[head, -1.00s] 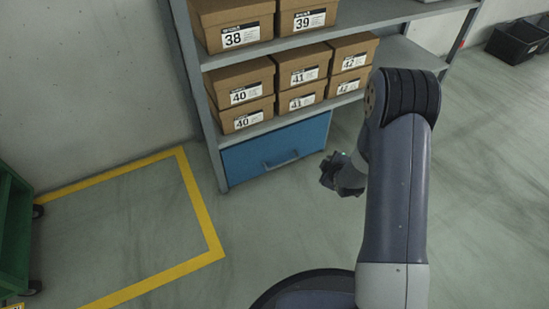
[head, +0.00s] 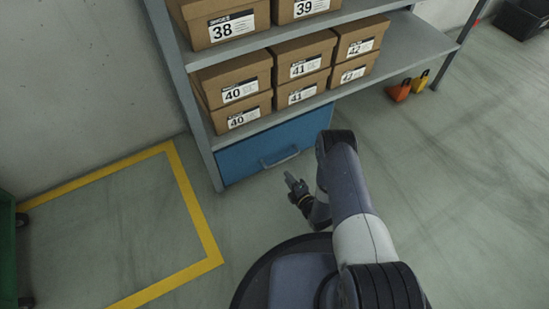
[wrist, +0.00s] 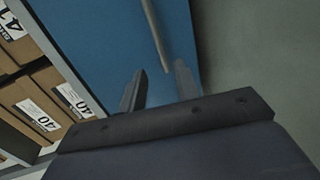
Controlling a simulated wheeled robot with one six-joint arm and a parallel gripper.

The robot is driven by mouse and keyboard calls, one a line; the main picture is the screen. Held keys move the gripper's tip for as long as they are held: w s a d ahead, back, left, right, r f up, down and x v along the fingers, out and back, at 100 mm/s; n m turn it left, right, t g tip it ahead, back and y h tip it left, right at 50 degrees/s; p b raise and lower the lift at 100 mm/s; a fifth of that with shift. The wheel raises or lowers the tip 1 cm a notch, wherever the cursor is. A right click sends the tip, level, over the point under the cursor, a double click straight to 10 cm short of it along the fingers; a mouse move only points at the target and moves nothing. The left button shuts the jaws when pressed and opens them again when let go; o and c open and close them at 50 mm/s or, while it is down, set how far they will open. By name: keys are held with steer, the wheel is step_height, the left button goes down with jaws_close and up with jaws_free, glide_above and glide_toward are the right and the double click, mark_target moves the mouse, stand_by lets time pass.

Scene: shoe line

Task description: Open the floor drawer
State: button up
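The blue floor drawer (head: 240,155) sits at the bottom of the shelf unit, its front flush with the frame as far as I can see. Its grey bar handle (head: 280,158) runs across the front. In the wrist view the drawer front (wrist: 105,40) fills the upper middle and the handle (wrist: 155,35) shows above the fingers. My gripper (head: 290,178) is in front of the drawer, just below and right of the handle. In the wrist view my gripper (wrist: 160,80) has its two fingers apart with nothing between them. The handle's end lies just beyond the fingertips.
Shoe boxes (head: 232,90) with size labels stand on the shelf unit (head: 400,50) above the drawer. Yellow floor tape (head: 190,200) marks an area at left. A green cart (head: 8,250) is at the left edge.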

mark_target(276, 163)
steer(key=b+x, duration=0.4)
steer(key=x, duration=0.6)
steer(key=shift+w+a+f, duration=0.1)
steer(key=shift+w+a, duration=0.15)
steer(key=shift+w, duration=0.05)
jaws_close()
